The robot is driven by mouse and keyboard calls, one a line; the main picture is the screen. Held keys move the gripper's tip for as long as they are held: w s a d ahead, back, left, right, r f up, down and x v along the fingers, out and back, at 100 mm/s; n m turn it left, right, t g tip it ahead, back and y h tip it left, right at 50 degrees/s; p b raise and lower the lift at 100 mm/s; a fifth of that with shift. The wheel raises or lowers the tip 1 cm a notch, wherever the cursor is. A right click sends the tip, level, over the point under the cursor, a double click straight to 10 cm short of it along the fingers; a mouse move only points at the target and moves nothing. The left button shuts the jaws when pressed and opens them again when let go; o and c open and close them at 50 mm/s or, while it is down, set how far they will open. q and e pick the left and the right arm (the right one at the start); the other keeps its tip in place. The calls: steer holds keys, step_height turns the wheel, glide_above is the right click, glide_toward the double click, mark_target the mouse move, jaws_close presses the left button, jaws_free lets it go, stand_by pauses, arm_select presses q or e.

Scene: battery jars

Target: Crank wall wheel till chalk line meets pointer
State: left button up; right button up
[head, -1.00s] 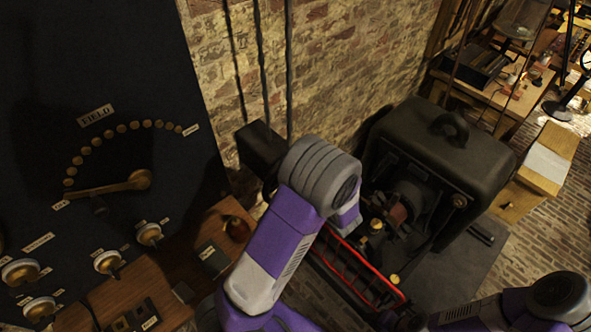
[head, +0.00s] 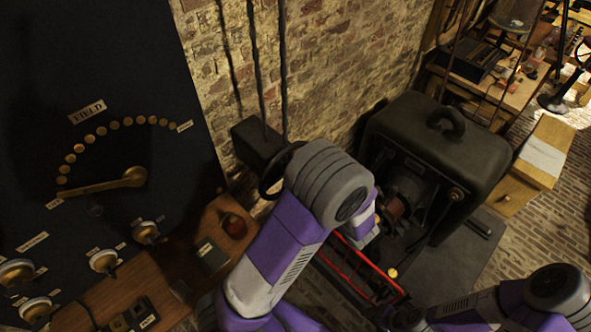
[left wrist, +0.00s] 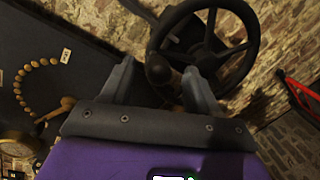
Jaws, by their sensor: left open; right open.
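The dark wall wheel (head: 272,176) shows only as part of its rim in the head view, beside a black box on the brick wall; my left arm covers the rest. In the left wrist view the spoked wheel (left wrist: 238,60) is close, with a knob-like crank handle (left wrist: 158,70). My left gripper (left wrist: 160,80) is open, with its fingers either side of the handle; I cannot tell if they touch it. My left gripper is hidden in the head view. My right gripper (head: 397,316) is low in the head view, small and dark. I cannot make out the chalk line or pointer.
A black machine (head: 440,150) with a top handle stands right of my left arm. A red barred frame (head: 355,262) lies below it. A dark switch panel (head: 100,60) with brass studs and lever is at left, above a wooden bench (head: 165,265).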

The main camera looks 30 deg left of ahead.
arm_select(q)
steer(key=shift+v, duration=0.75)
